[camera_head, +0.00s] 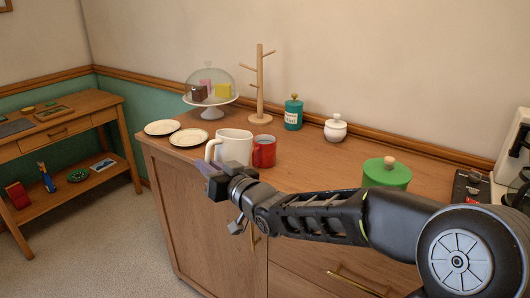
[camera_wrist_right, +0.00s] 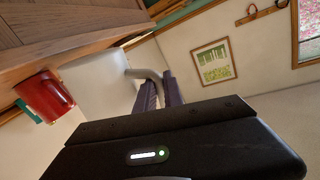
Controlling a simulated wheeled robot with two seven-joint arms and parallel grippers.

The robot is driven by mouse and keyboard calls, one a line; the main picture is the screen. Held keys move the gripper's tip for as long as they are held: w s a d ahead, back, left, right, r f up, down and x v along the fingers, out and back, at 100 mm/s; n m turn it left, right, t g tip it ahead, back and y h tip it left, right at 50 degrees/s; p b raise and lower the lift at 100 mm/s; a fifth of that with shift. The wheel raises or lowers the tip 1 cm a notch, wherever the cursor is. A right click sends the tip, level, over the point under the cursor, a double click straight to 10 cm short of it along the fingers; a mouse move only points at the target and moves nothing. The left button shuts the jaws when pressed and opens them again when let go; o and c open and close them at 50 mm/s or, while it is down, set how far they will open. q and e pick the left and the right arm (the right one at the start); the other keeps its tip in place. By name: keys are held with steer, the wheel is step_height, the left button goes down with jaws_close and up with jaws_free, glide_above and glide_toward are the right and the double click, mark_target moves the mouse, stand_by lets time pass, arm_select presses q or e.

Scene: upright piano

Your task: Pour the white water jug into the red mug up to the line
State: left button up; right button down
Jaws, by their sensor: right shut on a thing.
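The white water jug (camera_head: 236,146) is near the front edge of the wooden cabinet, looking roughly upright, with its handle to the left. My right gripper (camera_head: 212,182) is at the jug's handle side. In the right wrist view its fingers (camera_wrist_right: 158,94) are shut on the handle (camera_wrist_right: 151,76), beside the jug's white body (camera_wrist_right: 95,82). The red mug (camera_head: 264,152) stands just right of the jug and also shows in the wrist view (camera_wrist_right: 44,96). I cannot tell whether the jug touches the top. The mug's line and the water are not visible. My left gripper is out of view.
Two cream plates (camera_head: 188,137) lie left of the jug. Behind are a domed cake stand (camera_head: 211,101), a wooden mug tree (camera_head: 260,90), a teal jar (camera_head: 293,113) and a white lidded pot (camera_head: 335,129). A green canister (camera_head: 386,174) stands at right.

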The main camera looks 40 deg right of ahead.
steer(key=shift+s+a+f+n+t+b, duration=0.25)
steer(key=shift+f+n+b, duration=0.45)
steer(key=shift+b, duration=0.8)
steer(key=shift+w+a+f+n+t+b, duration=0.1)
steer(key=shift+a+f+n+b, duration=0.45)
steer(key=shift+b, duration=0.9)
steer(key=shift+d, duration=0.2)
step_height(320, 180, up, 5)
steer(key=p, duration=0.2)
steer(key=shift+p, duration=0.35)
